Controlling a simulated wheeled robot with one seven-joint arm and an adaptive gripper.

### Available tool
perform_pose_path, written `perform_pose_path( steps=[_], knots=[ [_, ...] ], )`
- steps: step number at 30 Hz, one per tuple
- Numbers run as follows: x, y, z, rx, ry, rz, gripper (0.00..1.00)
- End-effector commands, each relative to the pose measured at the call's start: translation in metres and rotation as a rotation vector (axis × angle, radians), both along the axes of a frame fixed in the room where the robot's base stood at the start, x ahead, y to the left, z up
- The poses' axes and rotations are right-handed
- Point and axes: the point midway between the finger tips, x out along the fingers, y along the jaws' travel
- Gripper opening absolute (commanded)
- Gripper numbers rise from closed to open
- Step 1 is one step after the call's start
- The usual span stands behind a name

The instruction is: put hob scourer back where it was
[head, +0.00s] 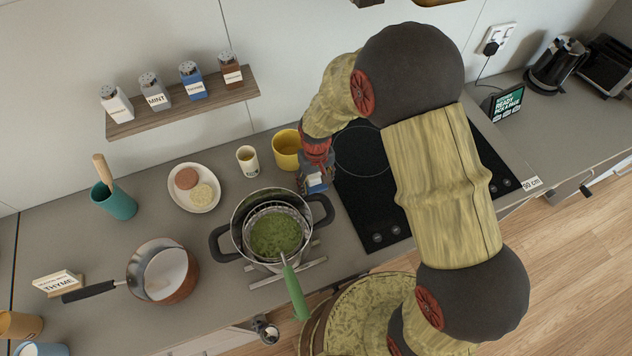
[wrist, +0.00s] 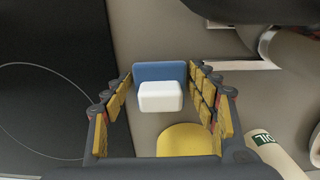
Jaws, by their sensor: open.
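The hob scourer, a small block with a blue part and a white part (wrist: 160,97), is between my fingers in the wrist view. My gripper (wrist: 161,72) is open, with a finger on each side of it and narrow gaps visible. In the head view my gripper (head: 316,178) is low over the counter, between the large pot and the black hob (head: 375,205). The scourer (head: 317,182) shows there as a small blue and white patch, partly hidden by the gripper. I cannot tell whether it touches the counter.
A dark-handled pot (head: 322,208) holding a green-filled strainer stands close left of my gripper. A yellow cup (head: 286,150) and an OIL cup (head: 247,160) stand behind. A metal rack (wrist: 235,64) lies near the pot. A copper pan (head: 183,283) is further left.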

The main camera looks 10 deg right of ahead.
Motion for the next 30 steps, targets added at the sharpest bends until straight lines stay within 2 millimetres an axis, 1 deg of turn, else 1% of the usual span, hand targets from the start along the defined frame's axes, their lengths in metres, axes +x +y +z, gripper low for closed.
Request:
perform_pose_path(
  steps=[4,7,11,18,21,25,30],
  knots=[
    [0.000,0.000,0.003,0.000,0.000,0.000,0.58],
    [0.001,0.000,0.012,0.001,-0.003,0.000,0.58],
    [0.001,0.000,0.035,0.001,-0.004,0.000,0.58],
    [0.001,0.000,0.085,0.001,-0.004,0.000,0.58],
    [0.001,0.000,0.101,0.001,-0.003,0.000,0.58],
    [0.001,0.000,0.115,0.000,-0.001,0.000,0.58],
    [0.000,0.000,0.123,0.000,0.000,0.000,0.58]
  ],
)
